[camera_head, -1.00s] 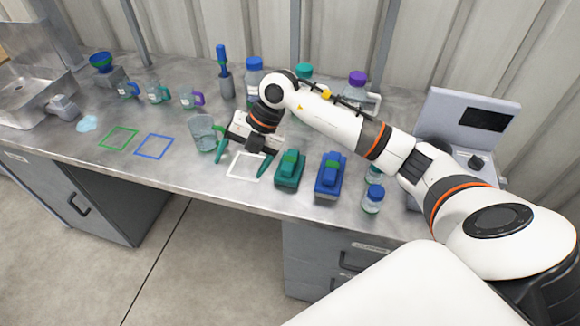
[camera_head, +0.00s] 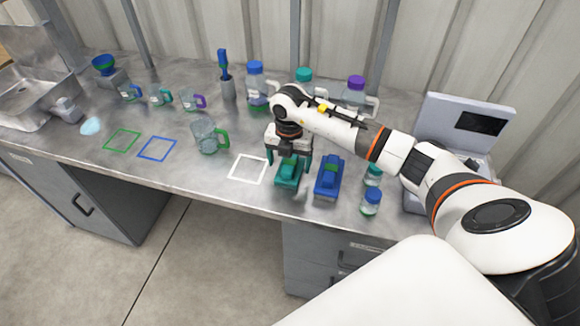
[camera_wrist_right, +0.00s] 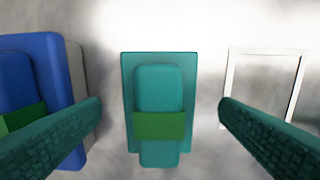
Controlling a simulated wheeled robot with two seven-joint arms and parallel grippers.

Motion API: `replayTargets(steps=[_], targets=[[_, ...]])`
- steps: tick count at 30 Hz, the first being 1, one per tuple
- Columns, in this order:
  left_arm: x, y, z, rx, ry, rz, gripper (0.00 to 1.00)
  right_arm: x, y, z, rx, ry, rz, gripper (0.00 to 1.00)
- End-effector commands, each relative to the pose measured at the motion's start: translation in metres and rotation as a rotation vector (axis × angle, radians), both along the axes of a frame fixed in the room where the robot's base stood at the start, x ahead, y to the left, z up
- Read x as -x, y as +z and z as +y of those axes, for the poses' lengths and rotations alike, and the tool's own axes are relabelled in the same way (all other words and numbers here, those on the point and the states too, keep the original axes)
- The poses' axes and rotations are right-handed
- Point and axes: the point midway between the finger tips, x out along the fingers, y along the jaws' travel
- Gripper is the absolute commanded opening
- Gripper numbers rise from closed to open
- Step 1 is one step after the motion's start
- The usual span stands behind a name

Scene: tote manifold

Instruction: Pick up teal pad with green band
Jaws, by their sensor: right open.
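The teal pad with a green band (camera_head: 289,171) lies on the bench, right of the white outlined square. In the right wrist view the teal pad (camera_wrist_right: 158,88) is centred between the fingers, with its green band across the handle. My right gripper (camera_head: 288,160) is open around the far part of the pad, with a finger on either side. In the wrist view both fingers of the right gripper (camera_wrist_right: 160,108) stand apart from the pad. My left gripper is out of view.
A blue pad (camera_head: 328,176) lies close on the right; it also shows in the wrist view (camera_wrist_right: 52,80). A glass mug (camera_head: 205,138) stands left. The white square (camera_head: 234,174) is empty.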

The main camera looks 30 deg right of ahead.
Motion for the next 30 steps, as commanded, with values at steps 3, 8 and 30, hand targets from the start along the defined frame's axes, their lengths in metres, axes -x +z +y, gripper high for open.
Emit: replayTargets(steps=[3,8,30], targets=[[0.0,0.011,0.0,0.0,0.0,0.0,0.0,0.002,-0.017,0.001,-0.002,-0.001,0.003,0.85],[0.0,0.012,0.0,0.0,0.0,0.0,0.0,0.001,-0.031,0.0,0.0,-0.001,0.0,0.85],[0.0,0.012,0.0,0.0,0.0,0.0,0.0,0.001,-0.032,0.0,0.0,0.0,-0.001,0.36]])
